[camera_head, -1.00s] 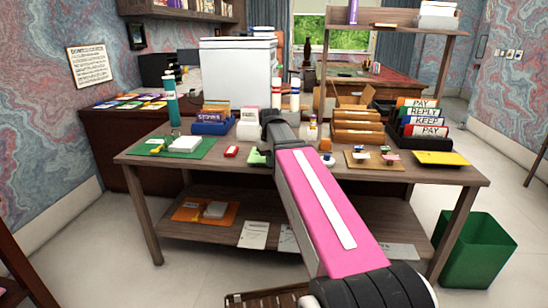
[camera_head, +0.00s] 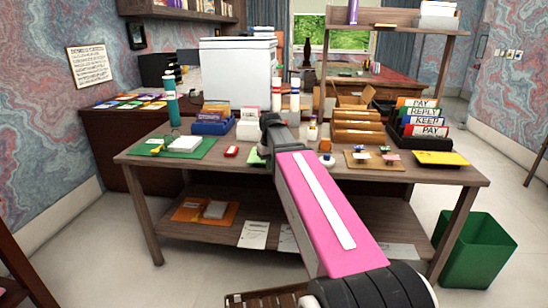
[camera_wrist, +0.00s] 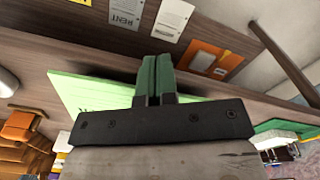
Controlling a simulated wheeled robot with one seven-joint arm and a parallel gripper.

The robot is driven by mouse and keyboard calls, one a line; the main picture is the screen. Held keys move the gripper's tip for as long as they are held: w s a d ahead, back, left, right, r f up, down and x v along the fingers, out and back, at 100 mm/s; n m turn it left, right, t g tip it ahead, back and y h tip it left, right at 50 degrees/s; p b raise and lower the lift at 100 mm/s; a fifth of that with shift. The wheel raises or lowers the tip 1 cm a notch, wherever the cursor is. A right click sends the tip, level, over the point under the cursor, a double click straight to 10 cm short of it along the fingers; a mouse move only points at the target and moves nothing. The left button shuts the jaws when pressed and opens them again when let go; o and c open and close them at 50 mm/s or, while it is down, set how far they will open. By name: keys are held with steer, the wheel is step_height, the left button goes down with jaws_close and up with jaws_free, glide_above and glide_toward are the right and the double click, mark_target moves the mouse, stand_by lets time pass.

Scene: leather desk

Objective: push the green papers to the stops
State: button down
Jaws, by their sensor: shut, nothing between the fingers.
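The light green papers (camera_head: 255,156) lie near the front of the desk top (camera_head: 310,171), partly hidden behind my arm in the head view. In the wrist view the green papers (camera_wrist: 75,92) are beside and partly behind my gripper (camera_wrist: 156,75), with some dark writing showing. My gripper's two green fingers are together with nothing held. They overlap the papers' edge in the picture; I cannot tell whether they touch. The fingertips are hidden behind my arm in the head view. I cannot make out the stops.
A red box (camera_head: 231,151) and a green mat (camera_head: 205,152) with white papers are to the left. Brown file holders (camera_head: 357,128) and a tan board (camera_head: 372,165) with stamps are to the right. The lower shelf (camera_head: 180,229) holds papers and an orange folder.

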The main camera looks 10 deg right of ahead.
steer(key=shift+w+d+f, duration=0.1)
steer(key=shift+w+d, duration=0.3)
steer(key=shift+w, duration=0.85)
steer(key=shift+w+d+r, duration=0.1)
steer(key=shift+w+d, duration=0.35)
steer(key=shift+w, duration=0.85)
steer(key=shift+w+d+f, duration=0.1)
steer(key=shift+w+d, duration=0.3)
steer(key=shift+w, duration=0.85)
stand_by(0.4)
steer(key=shift+s+a, duration=0.1)
steer(key=shift+s, duration=0.15)
steer(key=shift+s+a, duration=0.1)
steer(key=shift+s, duration=0.25)
steer(key=shift+s, duration=0.15)
steer(key=shift+r, duration=3.5)
